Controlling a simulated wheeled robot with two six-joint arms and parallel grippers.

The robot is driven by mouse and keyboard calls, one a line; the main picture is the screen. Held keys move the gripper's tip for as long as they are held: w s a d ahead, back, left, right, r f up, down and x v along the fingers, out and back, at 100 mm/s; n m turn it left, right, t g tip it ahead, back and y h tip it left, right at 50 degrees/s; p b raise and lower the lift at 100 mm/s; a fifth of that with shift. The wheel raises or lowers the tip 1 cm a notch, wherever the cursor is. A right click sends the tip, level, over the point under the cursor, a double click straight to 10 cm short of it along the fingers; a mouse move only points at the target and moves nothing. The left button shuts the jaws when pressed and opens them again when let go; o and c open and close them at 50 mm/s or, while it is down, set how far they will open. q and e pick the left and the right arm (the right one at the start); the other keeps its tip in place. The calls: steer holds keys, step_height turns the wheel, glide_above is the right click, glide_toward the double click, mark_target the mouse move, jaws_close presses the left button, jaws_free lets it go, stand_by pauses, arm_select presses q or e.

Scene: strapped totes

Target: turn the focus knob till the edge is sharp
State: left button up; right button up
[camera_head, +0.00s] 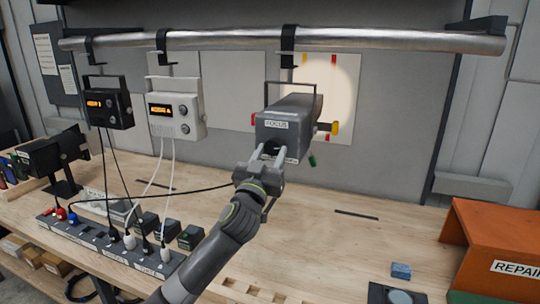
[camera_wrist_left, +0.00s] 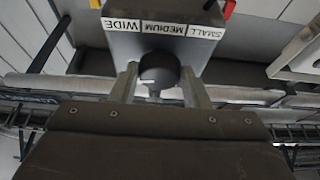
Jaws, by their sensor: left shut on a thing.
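A dark grey lamp (camera_head: 283,127) labelled FOCUS hangs from the overhead pipe. It throws a pale round light patch (camera_head: 343,90) on the board behind; the patch is partly hidden by the lamp, and how sharp its edge is I cannot tell. My left gripper (camera_head: 267,155) is at the lamp's near end. In the left wrist view, the fingers of my left gripper (camera_wrist_left: 160,88) are shut on a round dark knob (camera_wrist_left: 159,68) with a white mark. A strip (camera_wrist_left: 163,28) reading WIDE, MEDIUM and SMALL shows above the knob. My right gripper is not in view.
A black box (camera_head: 107,103) and a white box (camera_head: 175,108) with orange displays hang left of the lamp. Their cables run to a power strip (camera_head: 100,243) on the workbench (camera_head: 330,235). An orange bin (camera_head: 495,235) stands at right. The bench's middle right is mostly clear.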

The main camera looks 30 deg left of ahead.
arm_select(q)
steer(key=m+h, duration=0.1)
steer(key=m, duration=0.1)
steer(key=m+p, duration=0.1)
steer(key=m, duration=0.1)
steer(key=shift+a+r+h, duration=0.1)
steer(key=shift+a+h, duration=0.1)
steer(key=shift+h, duration=0.2)
steer(key=shift+m+h+p, duration=0.35)
steer(key=shift+m+h, duration=0.25)
steer(key=shift+m, duration=0.3)
steer(key=o, duration=1)
steer(key=shift+c, duration=0.2)
steer(key=shift+s, duration=0.1)
